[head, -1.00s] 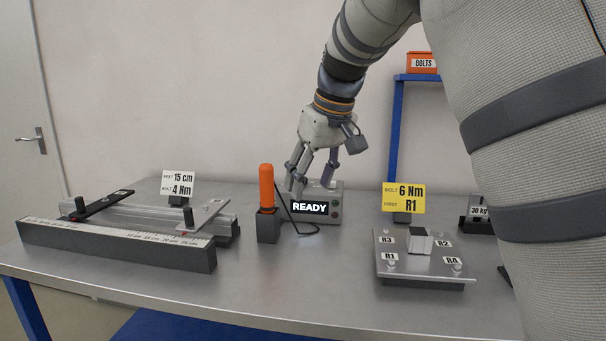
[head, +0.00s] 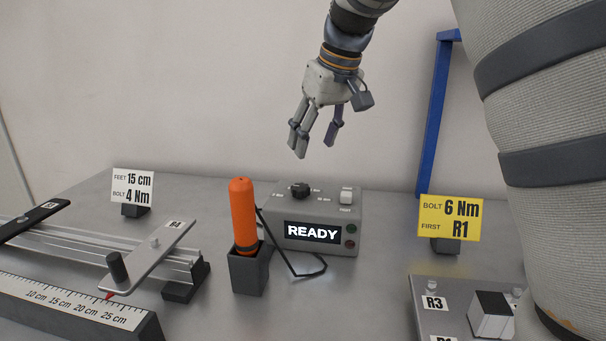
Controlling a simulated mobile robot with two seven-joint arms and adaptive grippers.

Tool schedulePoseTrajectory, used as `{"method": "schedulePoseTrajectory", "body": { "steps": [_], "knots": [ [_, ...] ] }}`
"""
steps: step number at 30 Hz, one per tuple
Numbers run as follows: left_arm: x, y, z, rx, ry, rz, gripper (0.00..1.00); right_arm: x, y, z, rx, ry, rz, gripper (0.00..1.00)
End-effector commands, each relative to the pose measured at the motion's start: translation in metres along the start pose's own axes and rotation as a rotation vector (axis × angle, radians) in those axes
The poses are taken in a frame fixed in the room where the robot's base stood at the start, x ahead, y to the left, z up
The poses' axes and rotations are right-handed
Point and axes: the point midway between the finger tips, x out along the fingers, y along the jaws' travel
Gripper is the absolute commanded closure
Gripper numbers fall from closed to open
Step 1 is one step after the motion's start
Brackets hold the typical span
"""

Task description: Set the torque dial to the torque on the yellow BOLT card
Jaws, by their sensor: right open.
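The yellow card (head: 450,218) reads "BOLT 6 Nm, FIRST R1" and stands in a dark holder at the right. The grey torque box (head: 345,210) stands in the middle of the table. Its black dial (head: 300,190) is on top at the left, with small Nm labels around it that are too small to read surely. Its screen (head: 313,232) shows READY. My right gripper (head: 318,148) is open and empty, above and behind the dial in the picture, apart from the box. My left gripper is not in view.
An orange-handled driver (head: 243,215) stands in a dark holder, its cable running to the box. A white card (head: 133,187) reads "FEET 15 cm, BOLT 4 Nm". A rail fixture with a ruler (head: 80,308) is at left. A plate (head: 430,290) with R labels is at right.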

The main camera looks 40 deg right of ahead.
Motion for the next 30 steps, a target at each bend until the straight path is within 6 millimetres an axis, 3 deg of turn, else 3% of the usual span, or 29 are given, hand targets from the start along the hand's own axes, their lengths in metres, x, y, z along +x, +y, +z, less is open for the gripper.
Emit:
{"method": "schedulePoseTrajectory", "body": {
  "steps": [12,18,25,30],
  "knots": [
    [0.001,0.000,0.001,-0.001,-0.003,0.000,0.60,0.097,0.000,0.002,0.000,-0.005,0.001,0.48],
    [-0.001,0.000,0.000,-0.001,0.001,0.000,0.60,0.115,0.000,0.001,-0.001,-0.001,0.001,0.48],
    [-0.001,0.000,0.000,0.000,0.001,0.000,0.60,0.116,0.000,0.001,0.000,-0.001,0.000,0.48],
    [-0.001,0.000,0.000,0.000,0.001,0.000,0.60,0.116,0.000,0.001,0.000,-0.001,0.001,0.84]
  ]
}}
